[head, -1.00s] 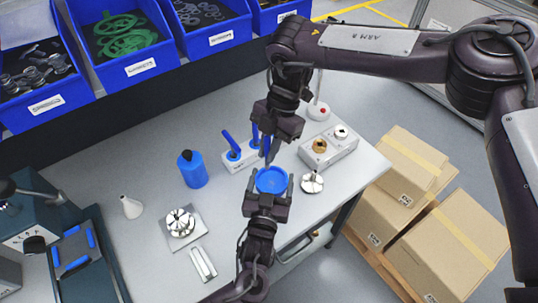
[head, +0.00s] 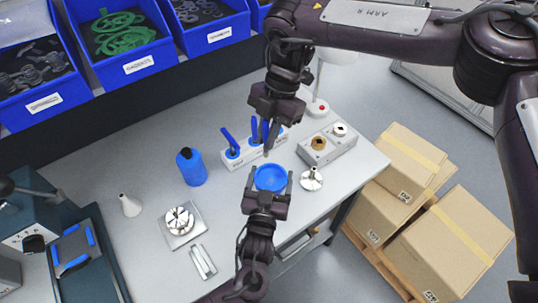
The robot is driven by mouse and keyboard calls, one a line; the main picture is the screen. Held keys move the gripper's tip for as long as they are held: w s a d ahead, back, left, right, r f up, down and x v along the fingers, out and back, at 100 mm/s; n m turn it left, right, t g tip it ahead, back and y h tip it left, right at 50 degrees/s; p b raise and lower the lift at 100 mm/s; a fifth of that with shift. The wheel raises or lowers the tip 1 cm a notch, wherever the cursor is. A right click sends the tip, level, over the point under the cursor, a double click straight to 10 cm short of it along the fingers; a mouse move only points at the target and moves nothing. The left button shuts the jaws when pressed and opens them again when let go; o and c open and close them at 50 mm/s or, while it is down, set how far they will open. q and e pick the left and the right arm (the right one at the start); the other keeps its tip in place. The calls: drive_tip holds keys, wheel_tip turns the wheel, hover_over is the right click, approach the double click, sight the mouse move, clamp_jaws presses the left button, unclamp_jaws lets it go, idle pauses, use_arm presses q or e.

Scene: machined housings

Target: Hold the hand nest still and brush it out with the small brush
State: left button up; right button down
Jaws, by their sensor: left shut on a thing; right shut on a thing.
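The hand nest, a round blue dish (head: 270,178), sits level between the fingers of my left gripper (head: 269,188), which is shut on it above the table's front part. My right gripper (head: 267,140) points down beyond the nest, over the right part of the white brush holder (head: 236,161). It is shut on a small brush, mostly hidden by the fingers; I cannot tell whether the brush touches the holder. Blue handles stand at the holder, one at its left end (head: 230,139) and another close beside my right gripper. The nest's floor looks plain blue.
A blue bottle (head: 192,168) stands left of the holder. A grey block with two round fittings (head: 327,144) and a metal flanged part (head: 311,179) lie to the right. A fixture plate (head: 181,223) is at left front. Cardboard boxes (head: 405,212) stand beyond the table's right edge.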

sight(267, 156)
drive_tip(key=shift+a, duration=0.15)
drive_tip(key=shift+f, duration=0.1)
drive_tip(key=shift+f, duration=3.9)
drive_tip(key=shift+s+d, duration=1.35)
drive_tip(key=shift+s, duration=0.3)
drive_tip(key=shift+w+a, duration=1.15)
drive_tip(key=shift+w, duration=0.3)
drive_tip(key=shift+w+a+r, duration=0.1)
drive_tip(key=shift+w+a, duration=0.05)
drive_tip(key=shift+w, duration=0.1)
drive_tip(key=shift+s+r, duration=0.1)
drive_tip(key=shift+r, duration=3.8)
